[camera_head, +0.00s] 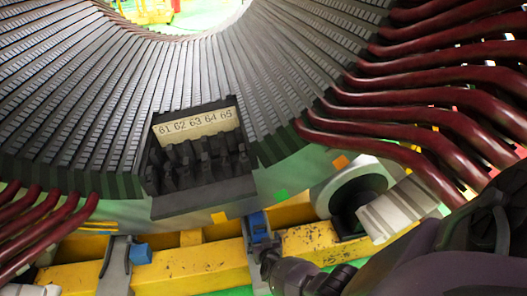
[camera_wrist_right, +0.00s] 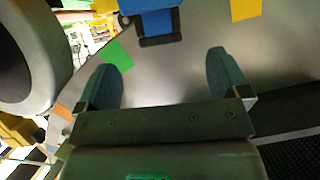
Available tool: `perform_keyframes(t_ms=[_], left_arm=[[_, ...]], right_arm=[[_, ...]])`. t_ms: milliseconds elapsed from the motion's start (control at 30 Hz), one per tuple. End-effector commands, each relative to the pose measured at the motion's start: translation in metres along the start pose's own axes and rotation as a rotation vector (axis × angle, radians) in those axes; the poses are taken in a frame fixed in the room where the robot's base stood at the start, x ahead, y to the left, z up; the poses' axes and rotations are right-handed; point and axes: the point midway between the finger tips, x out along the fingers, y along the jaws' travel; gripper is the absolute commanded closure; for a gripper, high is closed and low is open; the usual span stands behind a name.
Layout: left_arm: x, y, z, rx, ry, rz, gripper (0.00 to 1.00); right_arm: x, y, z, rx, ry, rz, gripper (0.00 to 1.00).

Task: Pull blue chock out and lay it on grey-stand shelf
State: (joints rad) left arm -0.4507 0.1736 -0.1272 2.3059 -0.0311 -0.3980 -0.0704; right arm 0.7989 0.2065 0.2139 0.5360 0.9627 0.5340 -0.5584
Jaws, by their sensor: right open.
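A blue chock (camera_head: 258,224) sits upright at the lower rim of the stator (camera_head: 190,70), above the yellow beam. It also shows at the top of the right wrist view (camera_wrist_right: 158,20), with a dark edge piece. My right gripper (camera_head: 266,254) is just below it in the head view, partly hidden by its dark body. In the right wrist view its two teal fingers (camera_wrist_right: 163,78) are spread and empty, apart from the chock. A second blue piece (camera_head: 141,254) is beside a grey stand (camera_head: 116,268) at lower left. My left gripper is not in view.
A black numbered block (camera_head: 205,170) is on the stator face. Dark red bent bars (camera_head: 430,97) fan out at the right. A round roller (camera_head: 358,187) and light grey block (camera_head: 397,208) are right of the chock. A yellow beam (camera_head: 195,270) runs below.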

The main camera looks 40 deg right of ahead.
Motion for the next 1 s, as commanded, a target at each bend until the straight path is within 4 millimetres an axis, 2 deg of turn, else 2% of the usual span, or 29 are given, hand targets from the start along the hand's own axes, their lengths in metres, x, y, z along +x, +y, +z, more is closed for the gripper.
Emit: perform_keyframes(t_ms=[33, 167, 300, 367, 600, 800, 1000], left_arm=[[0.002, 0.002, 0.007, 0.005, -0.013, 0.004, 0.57], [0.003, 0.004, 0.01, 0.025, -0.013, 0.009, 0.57], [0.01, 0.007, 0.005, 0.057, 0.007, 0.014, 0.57], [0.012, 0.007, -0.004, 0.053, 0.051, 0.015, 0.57], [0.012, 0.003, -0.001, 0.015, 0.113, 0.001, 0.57], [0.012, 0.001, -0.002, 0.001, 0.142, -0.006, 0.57], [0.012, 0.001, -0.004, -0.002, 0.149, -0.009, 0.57]], right_arm=[[0.006, 0.003, 0.008, -0.006, -0.007, 0.002, 0.06], [0.025, 0.004, 0.012, -0.008, -0.01, 0.002, 0.06], [0.047, 0.004, 0.013, -0.01, -0.012, 0.003, 0.06], [0.056, 0.005, 0.014, -0.01, -0.013, 0.003, 0.06], [0.086, 0.003, 0.01, -0.006, -0.009, 0.002, 0.06], [0.097, 0.002, 0.005, -0.004, -0.005, 0.001, 0.06], [0.099, 0.001, 0.002, -0.002, -0.002, 0.0, 0.06]])
